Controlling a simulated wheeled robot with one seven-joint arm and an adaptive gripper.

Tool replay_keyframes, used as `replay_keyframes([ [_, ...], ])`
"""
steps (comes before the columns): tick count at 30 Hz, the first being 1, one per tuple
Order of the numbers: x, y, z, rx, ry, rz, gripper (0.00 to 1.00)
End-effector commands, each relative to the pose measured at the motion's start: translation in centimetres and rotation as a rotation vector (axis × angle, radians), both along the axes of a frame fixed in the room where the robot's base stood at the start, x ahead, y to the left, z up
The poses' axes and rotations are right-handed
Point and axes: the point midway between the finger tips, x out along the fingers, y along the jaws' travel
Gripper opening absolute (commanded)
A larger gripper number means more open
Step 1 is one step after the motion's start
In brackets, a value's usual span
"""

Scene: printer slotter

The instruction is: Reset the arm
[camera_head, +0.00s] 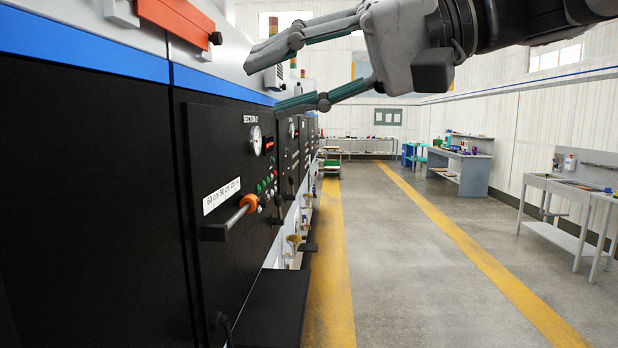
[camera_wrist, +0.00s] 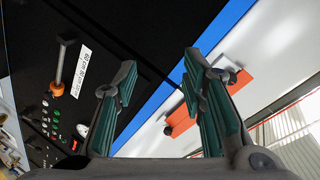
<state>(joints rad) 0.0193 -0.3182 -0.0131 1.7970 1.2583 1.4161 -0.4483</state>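My gripper (camera_head: 285,80) is at the top middle of the head view, in front of the machine's side. Its two fingers are spread apart with nothing between them, so it is open and empty. The wrist view shows the same open gripper (camera_wrist: 160,95) with its green pads. The black machine panel (camera_head: 215,150) stands to the left. It carries a lever with an orange collar (camera_head: 249,203), a gauge and several coloured buttons. The lever also shows in the wrist view (camera_wrist: 60,70). My gripper looks apart from the panel.
An orange-red handle bar (camera_head: 178,20) is on the machine's upper white part; it also shows in the wrist view (camera_wrist: 200,105). Workbenches (camera_head: 462,165) stand along the right wall. The grey floor (camera_head: 420,270) with yellow lines is clear.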

Motion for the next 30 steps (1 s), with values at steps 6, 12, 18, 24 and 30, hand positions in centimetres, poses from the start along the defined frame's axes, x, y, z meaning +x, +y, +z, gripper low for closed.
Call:
replay_keyframes([
  [6,-2.6,-5.4,-13.9,-0.387,0.154,-0.234,0.38],
  [12,-5.9,-12.9,-24.2,-0.733,0.188,-0.424,0.38],
  [18,-8.5,-18.9,-29.9,-0.98,0.145,-0.536,0.38],
  [24,-9.3,-21.1,-31.6,-1.072,0.112,-0.57,0.38],
  [30,-9.3,-21.2,-31.7,-1.076,0.111,-0.571,0.38],
])
